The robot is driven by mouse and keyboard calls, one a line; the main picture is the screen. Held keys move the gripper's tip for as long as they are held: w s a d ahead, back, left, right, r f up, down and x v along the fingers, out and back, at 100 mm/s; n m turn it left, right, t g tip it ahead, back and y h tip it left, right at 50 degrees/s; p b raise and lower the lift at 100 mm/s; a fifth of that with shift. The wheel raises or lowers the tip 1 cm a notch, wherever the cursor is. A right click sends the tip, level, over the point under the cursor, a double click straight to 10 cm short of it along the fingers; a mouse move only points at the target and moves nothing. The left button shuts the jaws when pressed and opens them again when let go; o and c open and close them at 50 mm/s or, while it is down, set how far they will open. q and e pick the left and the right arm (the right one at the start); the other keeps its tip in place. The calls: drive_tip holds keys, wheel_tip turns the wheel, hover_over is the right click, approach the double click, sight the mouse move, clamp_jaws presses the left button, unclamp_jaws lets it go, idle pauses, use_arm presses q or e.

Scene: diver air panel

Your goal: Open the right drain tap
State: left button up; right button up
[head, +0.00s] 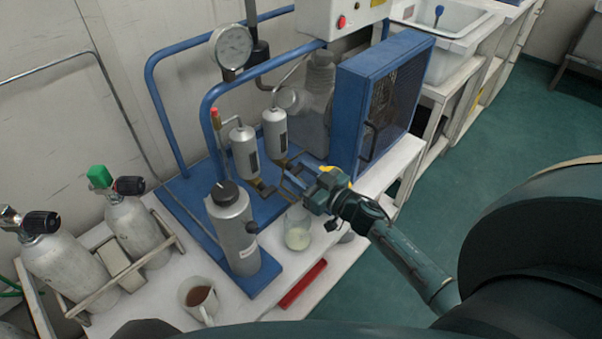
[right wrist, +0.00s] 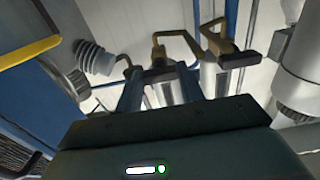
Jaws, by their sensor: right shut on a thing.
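Two grey filter cylinders stand side by side on the blue-framed panel, the left one (head: 244,152) and the right one (head: 275,132). The left drain tap (head: 262,188) has a dark lever on a brass body and is free; it also shows in the right wrist view (right wrist: 238,60). My right gripper (head: 288,182) is at the right cylinder's drain tap. In the right wrist view its two fingers (right wrist: 160,88) are shut on the right drain tap's dark lever (right wrist: 158,75), below a brass pipe. In the head view the fingers partly hide this tap. My left gripper is out of view.
A blue box with a mesh front (head: 375,105) stands right of the taps. A grey bottle (head: 232,228), a glass jar with pale liquid (head: 298,230) and a mug (head: 198,300) are near the front. A red bar (head: 302,284) lies on the bench.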

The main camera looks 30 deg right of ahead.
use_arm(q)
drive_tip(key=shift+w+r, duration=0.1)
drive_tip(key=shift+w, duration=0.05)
use_arm(e)
drive_tip(key=shift+n, duration=0.5)
drive_tip(key=n, duration=0.3)
drive_tip(key=shift+n, duration=0.4)
drive_tip(key=n, duration=0.3)
drive_tip(key=shift+n, duration=0.3)
drive_tip(key=n, duration=0.2)
drive_tip(key=shift+f+n+b, duration=0.1)
drive_tip(key=shift+n+b, duration=0.25)
drive_tip(key=shift+n, duration=1.25)
drive_tip(key=shift+n+b, duration=0.4)
drive_tip(key=shift+n, duration=0.2)
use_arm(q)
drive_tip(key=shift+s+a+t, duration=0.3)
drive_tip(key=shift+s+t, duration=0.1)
use_arm(e)
drive_tip(key=shift+n, duration=0.6)
